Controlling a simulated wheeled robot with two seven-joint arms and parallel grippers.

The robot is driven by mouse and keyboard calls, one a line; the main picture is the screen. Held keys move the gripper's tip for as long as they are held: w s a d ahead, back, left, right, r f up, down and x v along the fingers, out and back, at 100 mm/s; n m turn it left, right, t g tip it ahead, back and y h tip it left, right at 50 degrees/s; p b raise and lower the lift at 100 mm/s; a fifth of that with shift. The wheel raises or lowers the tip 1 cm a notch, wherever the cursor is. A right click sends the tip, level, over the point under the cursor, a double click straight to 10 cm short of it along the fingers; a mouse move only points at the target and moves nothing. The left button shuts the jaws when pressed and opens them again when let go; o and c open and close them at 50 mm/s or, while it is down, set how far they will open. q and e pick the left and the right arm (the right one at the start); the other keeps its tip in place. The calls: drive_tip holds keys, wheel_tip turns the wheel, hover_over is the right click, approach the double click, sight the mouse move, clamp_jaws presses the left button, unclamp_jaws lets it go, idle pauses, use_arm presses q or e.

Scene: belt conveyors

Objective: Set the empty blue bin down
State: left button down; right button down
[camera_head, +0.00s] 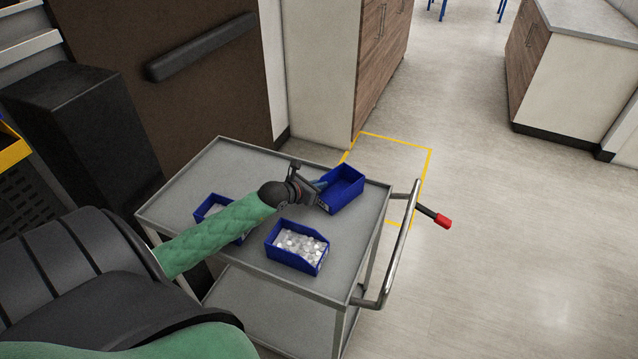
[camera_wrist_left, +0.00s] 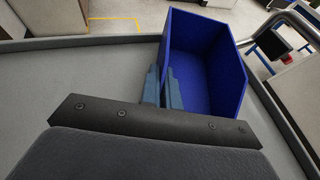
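The empty blue bin (camera_head: 345,192) is at the far right part of the grey cart top (camera_head: 345,245). In the left wrist view the bin (camera_wrist_left: 215,75) stands open before the gripper, its inside bare. My left gripper (camera_head: 321,185) holds its near left wall, with one finger outside and one inside; the fingers also show in the left wrist view (camera_wrist_left: 163,88). The bin looks slightly turned against the cart edges. I cannot tell whether its base touches the cart top. My right gripper is not in view.
A blue bin full of pale pieces (camera_head: 298,246) stands nearer on the cart. Another blue bin (camera_head: 207,207) is partly hidden behind my left arm. A metal handle (camera_head: 402,245) runs along the cart's right end, with a red-tipped rod (camera_head: 434,216) beside it.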

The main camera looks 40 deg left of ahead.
use_arm(q)
drive_tip(key=shift+f, duration=0.1)
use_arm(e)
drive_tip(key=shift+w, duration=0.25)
use_arm(q)
drive_tip(key=c, duration=1.6)
unclamp_jaws()
drive_tip(key=shift+c, duration=0.2)
